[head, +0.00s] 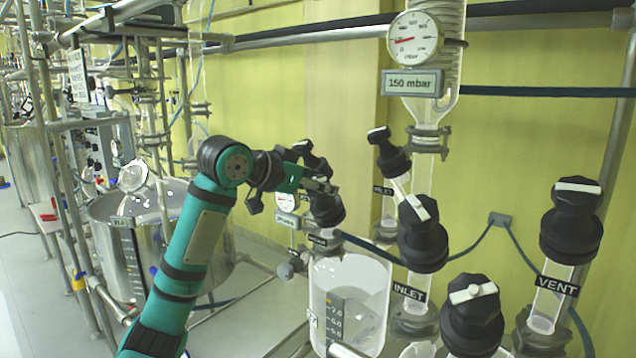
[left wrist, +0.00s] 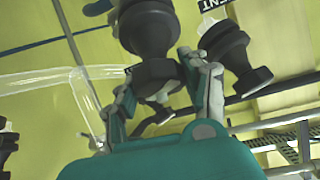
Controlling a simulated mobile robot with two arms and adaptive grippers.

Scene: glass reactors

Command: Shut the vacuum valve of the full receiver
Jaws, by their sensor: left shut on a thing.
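My left gripper (head: 322,186) reaches in from the left and is shut on a black valve knob (head: 327,211) above a glass receiver (head: 372,290). The receiver has a level scale, and its contents are hard to make out. The small label under this knob is too small to read. In the left wrist view, the fingers of my left gripper (left wrist: 165,98) stand on both sides of a black knob (left wrist: 154,72). The fingers hide part of the knob in the head view, so its handle's angle cannot be told. My right gripper is not in view.
Close by stand the black INLET valve (head: 422,240), the VENT valve (head: 571,225) and another black knob with a white bar (head: 472,312). A gauge (head: 415,38) hangs above a "150 mbar" sign (head: 412,83). A steel vessel (head: 150,235) stands at left.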

